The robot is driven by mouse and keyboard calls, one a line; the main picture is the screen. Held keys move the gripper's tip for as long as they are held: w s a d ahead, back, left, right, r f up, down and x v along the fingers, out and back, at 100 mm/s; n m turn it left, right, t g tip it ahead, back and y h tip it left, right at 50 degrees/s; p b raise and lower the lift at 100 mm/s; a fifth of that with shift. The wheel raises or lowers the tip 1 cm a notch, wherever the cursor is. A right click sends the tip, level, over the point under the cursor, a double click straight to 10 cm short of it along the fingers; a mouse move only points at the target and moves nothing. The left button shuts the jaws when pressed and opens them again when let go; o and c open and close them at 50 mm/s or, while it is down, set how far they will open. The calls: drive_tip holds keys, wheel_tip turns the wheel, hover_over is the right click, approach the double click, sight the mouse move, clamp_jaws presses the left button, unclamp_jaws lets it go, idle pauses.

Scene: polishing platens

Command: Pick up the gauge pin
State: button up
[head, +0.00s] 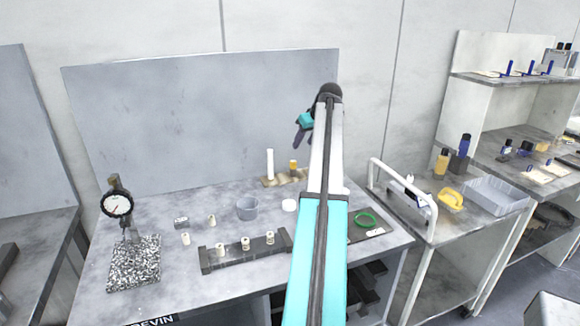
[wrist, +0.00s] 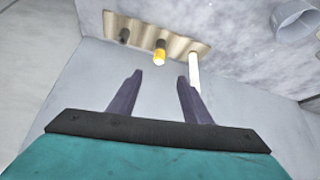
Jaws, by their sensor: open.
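I cannot tell for sure which item is the gauge pin. In the wrist view, a tan wavy holder (wrist: 143,31) carries a short dark peg (wrist: 124,36), a yellow piece with a dark end (wrist: 160,54) and a tall white cylinder (wrist: 195,68). In the head view, the white cylinder (head: 270,163) and the yellow piece (head: 293,165) stand on the holder (head: 268,183) at the back of the bench; the dark peg does not show clearly. My gripper (head: 299,136) is above the holder, also seen in the wrist view (wrist: 159,77), open and empty, with its fingers apart from these items.
A backboard (head: 200,120) rises behind. A cart (head: 405,213) with a white handle stands right.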

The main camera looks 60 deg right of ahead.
drive_tip(key=shift+w+f, duration=0.1)
drive_tip(key=p, duration=0.2)
hover_over(294, 161)
drive_tip(key=s+a, duration=0.2)
drive_tip(key=s, duration=0.1)
wheel_tip(294, 161, down, 7)
drive_tip(key=shift+d, duration=0.1)
drive_tip(key=shift+w+f, duration=0.1)
drive_tip(key=shift+f, duration=0.05)
drive_tip(key=shift+p+x, duration=0.9)
drive_tip(key=shift+x, duration=1.55)
clamp_jaws()
